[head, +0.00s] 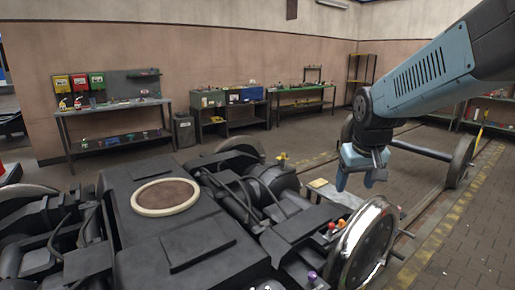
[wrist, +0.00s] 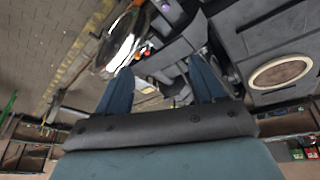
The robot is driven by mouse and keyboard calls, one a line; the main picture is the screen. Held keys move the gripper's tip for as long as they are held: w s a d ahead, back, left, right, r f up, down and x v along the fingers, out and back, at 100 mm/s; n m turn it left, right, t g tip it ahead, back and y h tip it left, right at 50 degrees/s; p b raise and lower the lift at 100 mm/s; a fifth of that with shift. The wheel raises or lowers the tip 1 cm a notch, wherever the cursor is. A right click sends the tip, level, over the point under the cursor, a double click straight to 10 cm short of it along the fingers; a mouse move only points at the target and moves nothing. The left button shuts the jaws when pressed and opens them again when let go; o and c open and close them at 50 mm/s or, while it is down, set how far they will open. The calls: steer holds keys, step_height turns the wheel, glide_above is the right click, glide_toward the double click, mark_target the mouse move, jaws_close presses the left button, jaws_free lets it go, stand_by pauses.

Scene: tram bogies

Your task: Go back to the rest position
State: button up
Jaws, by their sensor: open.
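My gripper (head: 357,181) hangs at the end of my blue and black arm, right of the middle in the head view. Its two blue fingers are apart with nothing between them in the wrist view (wrist: 160,85). It is over the right side of a dark bogie (head: 190,240), near the shiny wheel (head: 365,245). The wheel also shows in the wrist view (wrist: 122,45). I cannot tell the exact height of the fingers above the bogie.
A round tan pad with a pale rim (head: 166,196) tops the bogie. Red and orange knobs (head: 336,225) sit beside the wheel. A separate wheelset (head: 455,162) stands behind at the right. Workbenches (head: 110,105) line the back wall. Brick floor (head: 465,240) at the right is clear.

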steer(key=s+r+m+t, duration=0.1)
steer(key=s+r, duration=0.2)
steer(key=s, duration=1.1)
steer(key=shift+s+a+r+t, duration=0.2)
steer(key=shift+r+t, duration=0.1)
steer(key=shift+r, duration=0.1)
